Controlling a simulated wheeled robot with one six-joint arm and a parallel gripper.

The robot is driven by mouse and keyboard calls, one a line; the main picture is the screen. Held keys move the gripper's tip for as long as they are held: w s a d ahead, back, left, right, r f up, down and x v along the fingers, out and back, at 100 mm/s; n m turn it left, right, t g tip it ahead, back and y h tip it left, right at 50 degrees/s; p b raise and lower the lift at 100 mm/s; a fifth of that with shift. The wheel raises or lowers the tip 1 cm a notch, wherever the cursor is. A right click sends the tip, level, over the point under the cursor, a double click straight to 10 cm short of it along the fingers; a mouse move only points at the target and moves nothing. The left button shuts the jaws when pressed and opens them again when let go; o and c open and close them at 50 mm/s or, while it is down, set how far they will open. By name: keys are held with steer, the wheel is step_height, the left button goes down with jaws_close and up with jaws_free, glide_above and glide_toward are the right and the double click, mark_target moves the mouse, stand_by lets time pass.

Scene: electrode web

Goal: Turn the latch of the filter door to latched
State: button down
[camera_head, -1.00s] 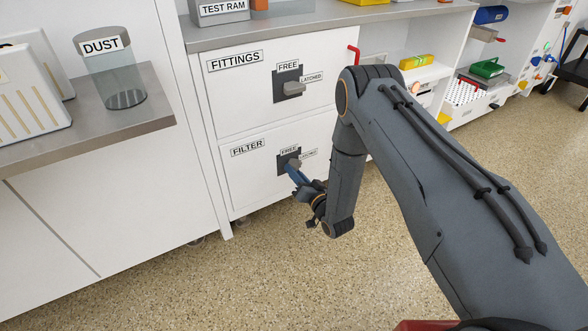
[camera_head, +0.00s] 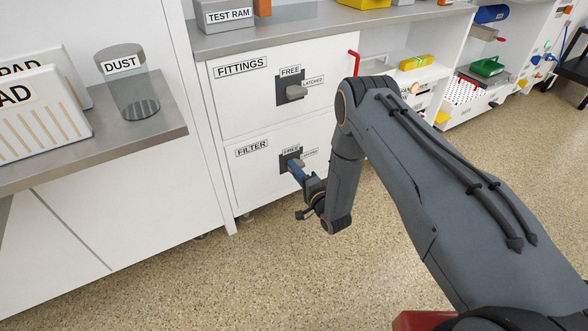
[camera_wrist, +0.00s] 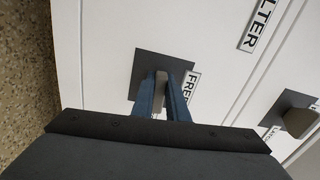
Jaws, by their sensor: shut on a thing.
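The filter door (camera_head: 262,187) is a white lower door marked FILTER, and it looks closed. Its latch (camera_wrist: 161,77) is a grey handle on a dark square plate (camera_wrist: 148,63). A FREE label (camera_head: 291,150) is above the plate and a LATCHED label (camera_head: 311,153) is at its upper right. My gripper (camera_head: 296,168) is at this latch, its two blue fingers shut on the handle. In the wrist view my gripper (camera_wrist: 161,98) has one finger on each side of the handle. The fingers hide much of the handle, so I cannot tell which label it points to.
The fittings door (camera_head: 245,108) above has a similar latch (camera_head: 295,92). A steel counter (camera_head: 340,27) runs over both doors. At left a shelf (camera_head: 130,145) carries a clear DUST cylinder (camera_head: 133,95) and pads (camera_head: 40,115). The speckled floor (camera_head: 260,275) in front is clear.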

steer(key=shift+m, duration=0.7)
steer(key=c, duration=1.7)
jaws_free()
steer(key=shift+c, duration=0.2)
steer(key=p+v, duration=0.2)
steer(key=v, duration=0.6)
steer(key=shift+p, duration=0.3)
steer(key=shift+w+r, duration=0.1)
